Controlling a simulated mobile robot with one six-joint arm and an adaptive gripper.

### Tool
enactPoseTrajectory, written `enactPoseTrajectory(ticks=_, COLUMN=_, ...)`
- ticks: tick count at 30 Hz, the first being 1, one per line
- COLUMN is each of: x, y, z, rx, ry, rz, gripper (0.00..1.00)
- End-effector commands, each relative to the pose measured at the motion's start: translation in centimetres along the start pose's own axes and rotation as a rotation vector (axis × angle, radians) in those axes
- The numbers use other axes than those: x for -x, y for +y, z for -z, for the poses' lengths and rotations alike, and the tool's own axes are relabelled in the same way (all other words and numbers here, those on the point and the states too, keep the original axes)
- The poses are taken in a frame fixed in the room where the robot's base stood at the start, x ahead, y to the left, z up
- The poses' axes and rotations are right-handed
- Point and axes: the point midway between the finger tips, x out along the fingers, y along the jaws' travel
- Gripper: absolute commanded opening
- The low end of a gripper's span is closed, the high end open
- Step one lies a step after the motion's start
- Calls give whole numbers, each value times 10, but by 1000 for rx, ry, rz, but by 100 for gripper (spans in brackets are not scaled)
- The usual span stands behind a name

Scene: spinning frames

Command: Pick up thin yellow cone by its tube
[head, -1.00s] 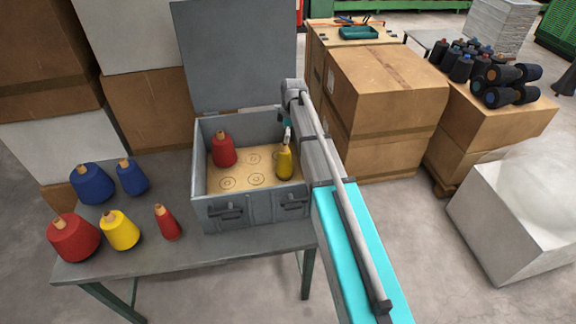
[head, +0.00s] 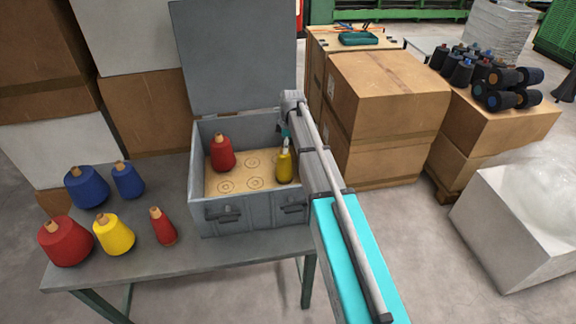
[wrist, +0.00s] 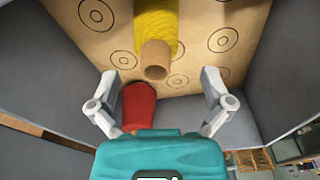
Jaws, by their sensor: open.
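The thin yellow cone (head: 285,168) stands upright in the right part of the open grey box (head: 238,222). In the wrist view its yellow winding (wrist: 157,22) is at the top, with its bare brown tube (wrist: 155,61) pointing toward me. My gripper (head: 286,139) is just above the cone in the head view, partly hidden by my arm. In the wrist view my gripper (wrist: 159,76) is open and empty, one finger on each side of the tube's line. Neither finger visibly touches the tube.
A red cone (head: 222,155) stands at the box's left; it also shows in the wrist view (wrist: 139,101). Box walls surround the gripper, with the raised lid (head: 235,55) behind. Marked circles on the box floor are empty. Several cones, including a wider yellow one (head: 114,236), stand on the table (head: 180,272).

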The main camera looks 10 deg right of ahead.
Motion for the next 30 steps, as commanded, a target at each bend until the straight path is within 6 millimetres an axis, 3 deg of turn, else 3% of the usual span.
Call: enactPoseTrajectory(ticks=30, x=-52, y=5, z=0, rx=-1, ry=0, rz=0, gripper=100)
